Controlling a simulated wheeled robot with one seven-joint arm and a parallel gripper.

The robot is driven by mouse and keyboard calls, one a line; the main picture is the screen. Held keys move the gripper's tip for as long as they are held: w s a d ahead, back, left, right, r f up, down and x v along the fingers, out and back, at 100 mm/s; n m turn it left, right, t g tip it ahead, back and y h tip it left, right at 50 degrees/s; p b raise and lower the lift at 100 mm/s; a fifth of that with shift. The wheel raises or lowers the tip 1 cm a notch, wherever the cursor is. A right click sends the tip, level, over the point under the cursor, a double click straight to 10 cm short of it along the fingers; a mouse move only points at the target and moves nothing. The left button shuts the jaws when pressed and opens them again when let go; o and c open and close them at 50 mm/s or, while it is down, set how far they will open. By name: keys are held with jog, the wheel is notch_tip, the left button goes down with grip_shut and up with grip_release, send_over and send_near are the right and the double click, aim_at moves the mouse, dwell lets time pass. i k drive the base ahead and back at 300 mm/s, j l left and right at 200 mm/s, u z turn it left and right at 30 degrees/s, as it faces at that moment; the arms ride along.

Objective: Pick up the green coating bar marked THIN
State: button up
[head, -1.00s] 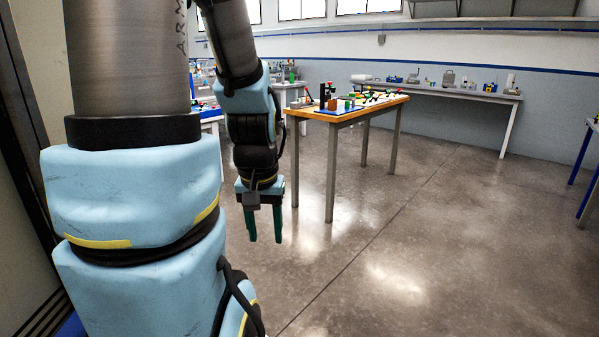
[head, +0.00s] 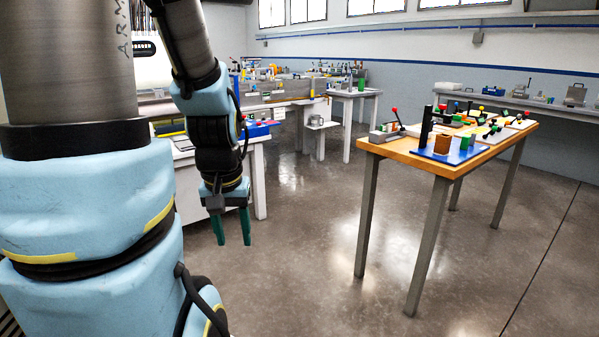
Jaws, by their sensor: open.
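My gripper (head: 232,234) hangs open and empty over the floor, its two green fingers pointing down. It is left of the wooden table (head: 400,155) and well apart from it. I cannot make out a green coating bar marked THIN. Several small green pieces show on the table among other items, too small to read any marking. A green object (head: 361,83) also stands on a bench further back.
The wooden table holds a blue tray (head: 440,157) with a brown block (head: 442,145), and a grey device with a red-knobbed lever (head: 385,133). White benches (head: 258,165) stand behind my gripper. A long bench (head: 560,108) runs along the back wall. Open floor (head: 300,260) lies before the table.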

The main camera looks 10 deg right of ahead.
aim_at(455, 118)
jog(key=i+z, duration=0.1)
jog(key=i, duration=0.5)
jog(key=i+z, duration=0.1)
jog(key=i, duration=0.5)
jog(key=i+j+z, duration=0.1)
jog(key=i, duration=0.45)
jog(key=i+j+z, duration=0.1)
jog(key=i+j, duration=0.15)
jog(key=i, duration=0.35)
jog(key=i+l+z, duration=0.2)
jog(key=i, duration=0.4)
jog(key=i+j+z, duration=0.2)
jog(key=i, duration=0.4)
jog(key=i+z, duration=0.15)
jog(key=i, duration=0.5)
jog(key=i+j+z, duration=0.2)
jog(key=i, duration=0.4)
